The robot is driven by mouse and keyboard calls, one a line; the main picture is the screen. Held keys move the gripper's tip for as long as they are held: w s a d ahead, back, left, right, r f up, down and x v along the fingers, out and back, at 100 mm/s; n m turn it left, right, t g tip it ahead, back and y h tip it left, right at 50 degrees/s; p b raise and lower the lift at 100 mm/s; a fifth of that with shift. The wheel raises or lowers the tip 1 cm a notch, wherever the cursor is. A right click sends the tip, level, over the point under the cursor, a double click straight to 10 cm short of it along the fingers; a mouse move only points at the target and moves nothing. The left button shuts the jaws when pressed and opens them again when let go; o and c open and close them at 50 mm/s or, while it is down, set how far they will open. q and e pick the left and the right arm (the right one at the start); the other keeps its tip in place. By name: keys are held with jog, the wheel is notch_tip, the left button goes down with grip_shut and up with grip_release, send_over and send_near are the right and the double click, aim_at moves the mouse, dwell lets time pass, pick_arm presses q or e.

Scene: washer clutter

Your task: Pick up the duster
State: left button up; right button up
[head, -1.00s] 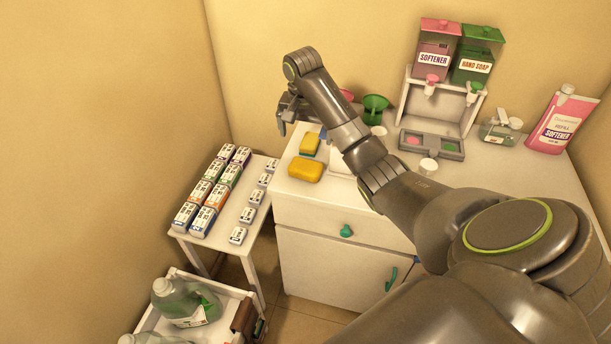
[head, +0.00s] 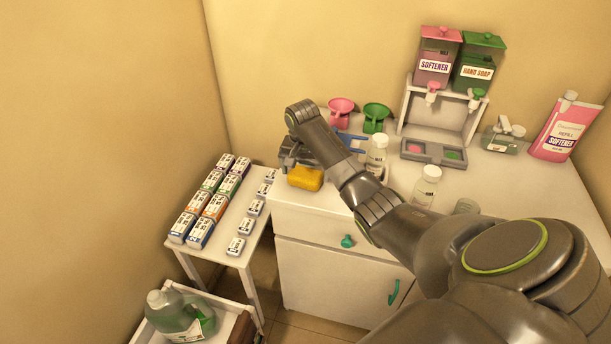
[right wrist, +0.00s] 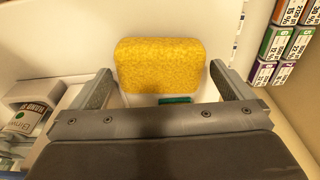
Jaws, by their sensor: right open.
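No thing in view is clearly recognizable as a duster. A yellow sponge-like block (head: 305,178) lies on the white cabinet top near its left front corner. My right gripper (head: 287,163) is open just above and beside this block, partly covering it from view. In the right wrist view the yellow block (right wrist: 161,65) shows just beyond and between the spread fingers of the right gripper (right wrist: 160,80), not gripped. A small green edge (right wrist: 176,100) shows below it, mostly hidden by the gripper. My left gripper is not in view.
Clear bottles (head: 376,158) stand by my right arm. Pink (head: 341,110) and green (head: 376,115) funnels and a blue frame (head: 352,142) are behind. Dispensers (head: 436,65) stand at the back. A side table (head: 225,235) holds several small boxes.

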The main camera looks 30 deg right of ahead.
jog(key=shift+w+d+f, duration=0.1)
jog(key=shift+d+f, duration=0.05)
jog(key=shift+f, duration=0.8)
jog(key=c, duration=0.7)
jog(key=shift+c, duration=0.2)
